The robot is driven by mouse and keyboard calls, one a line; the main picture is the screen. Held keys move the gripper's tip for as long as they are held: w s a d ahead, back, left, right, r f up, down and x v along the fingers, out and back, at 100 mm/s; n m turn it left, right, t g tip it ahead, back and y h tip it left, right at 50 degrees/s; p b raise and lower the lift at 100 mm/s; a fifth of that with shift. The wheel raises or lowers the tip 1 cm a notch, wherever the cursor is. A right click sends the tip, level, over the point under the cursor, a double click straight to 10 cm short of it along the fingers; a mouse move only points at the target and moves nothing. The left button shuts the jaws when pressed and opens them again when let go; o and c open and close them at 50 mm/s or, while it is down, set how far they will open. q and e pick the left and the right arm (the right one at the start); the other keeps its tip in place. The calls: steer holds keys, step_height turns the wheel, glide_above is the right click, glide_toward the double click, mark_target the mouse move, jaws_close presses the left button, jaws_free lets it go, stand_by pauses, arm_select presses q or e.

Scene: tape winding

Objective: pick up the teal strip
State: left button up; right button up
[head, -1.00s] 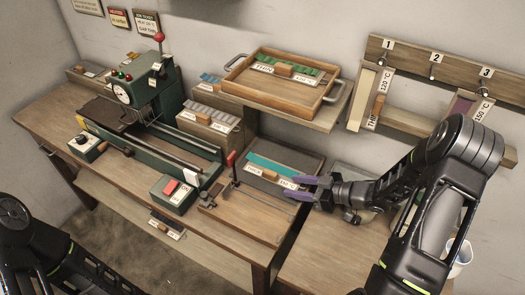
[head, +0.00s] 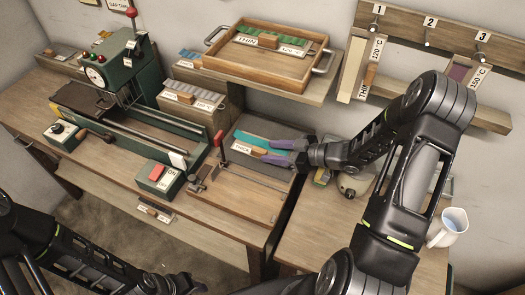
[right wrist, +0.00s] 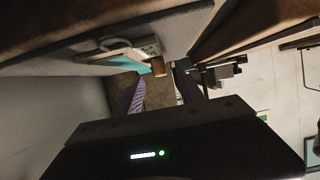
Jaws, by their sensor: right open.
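The teal strip (head: 248,138) lies in a dark grey tray (head: 262,125) on the bench, with a wooden block and a "THICK" label at its front side. My right gripper (head: 279,151), with purple fingers, is open at the strip's right end. In the right wrist view, the teal strip (right wrist: 123,65) shows beyond the open fingers (right wrist: 157,82), with the brown block (right wrist: 158,66) between them. I cannot tell whether the fingers touch the strip.
A wooden tray (head: 217,62) with a green strip stands on a raised shelf behind. A green winding machine (head: 140,60) is at left. A small red-handled clamp (head: 220,146) stands just left of the grey tray. A white jug (head: 449,226) is at far right.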

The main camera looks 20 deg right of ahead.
mark_target(262, 151)
steer(key=b+x, duration=0.2)
steer(key=x, duration=0.2)
steer(key=shift+w+a+f+b, duration=0.15)
steer(key=shift+a+f+b, duration=0.05)
steer(key=shift+b, duration=0.1)
steer(key=shift+w+a, duration=0.2)
steer(key=shift+w, duration=0.05)
steer(key=shift+c, duration=0.5)
jaws_close()
stand_by(0.3)
